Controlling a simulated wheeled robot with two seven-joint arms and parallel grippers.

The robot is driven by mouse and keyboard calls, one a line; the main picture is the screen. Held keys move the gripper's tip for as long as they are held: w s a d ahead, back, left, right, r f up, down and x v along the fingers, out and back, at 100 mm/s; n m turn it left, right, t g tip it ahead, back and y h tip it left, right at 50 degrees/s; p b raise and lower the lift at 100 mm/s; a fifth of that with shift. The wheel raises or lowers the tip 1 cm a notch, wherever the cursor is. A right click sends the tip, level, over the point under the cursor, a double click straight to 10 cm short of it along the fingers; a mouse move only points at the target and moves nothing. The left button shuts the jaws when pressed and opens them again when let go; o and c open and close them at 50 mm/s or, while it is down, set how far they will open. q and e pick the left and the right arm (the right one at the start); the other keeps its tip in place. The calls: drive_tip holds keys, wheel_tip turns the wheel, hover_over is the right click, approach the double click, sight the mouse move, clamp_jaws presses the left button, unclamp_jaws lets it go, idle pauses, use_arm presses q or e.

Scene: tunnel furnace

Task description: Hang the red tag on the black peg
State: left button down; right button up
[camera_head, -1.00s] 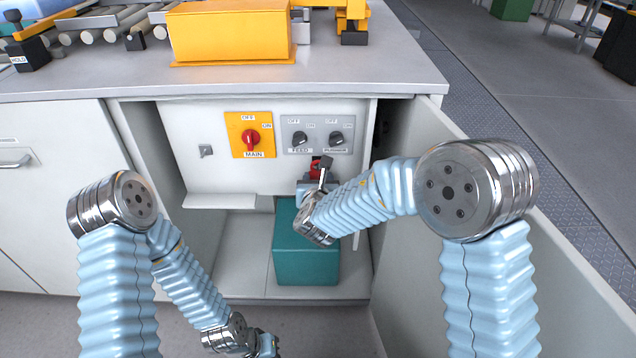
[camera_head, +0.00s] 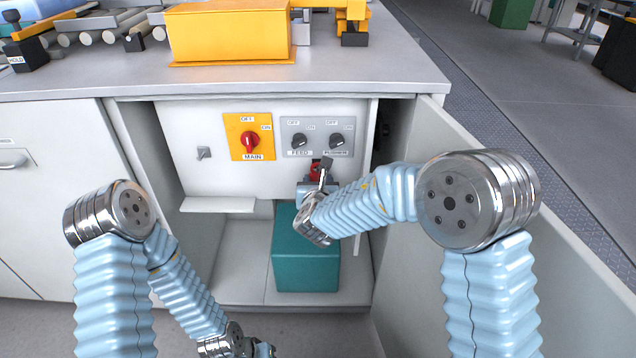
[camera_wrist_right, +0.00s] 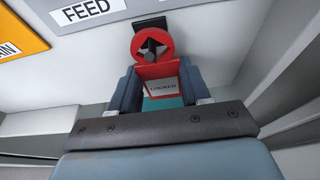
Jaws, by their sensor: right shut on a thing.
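The red tag (camera_wrist_right: 163,87) shows in the right wrist view with a white "LOCKED" label and a round red ring at its top. My right gripper (camera_wrist_right: 159,80) is shut on its body, a finger on each side. A black peg (camera_wrist_right: 150,23) shows just above and behind the ring, with dark shapes also visible through the ring's opening. I cannot tell whether the ring is around the peg or only in front of it. In the head view the red tag (camera_head: 315,169) is a small patch below the switches, partly hidden by my right wrist. My left gripper (camera_head: 262,350) is at the bottom edge, its jaws unclear.
The white panel carries a yellow MAIN switch (camera_head: 249,137) and grey FEED and PUSHER switches (camera_head: 318,137). A small hook (camera_head: 204,153) and a white ledge (camera_head: 218,204) are to the left. A teal box (camera_head: 305,262) stands below. An open door (camera_head: 520,230) bounds the right.

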drive_tip(key=o, duration=1.1)
drive_tip(key=shift+s, duration=0.1)
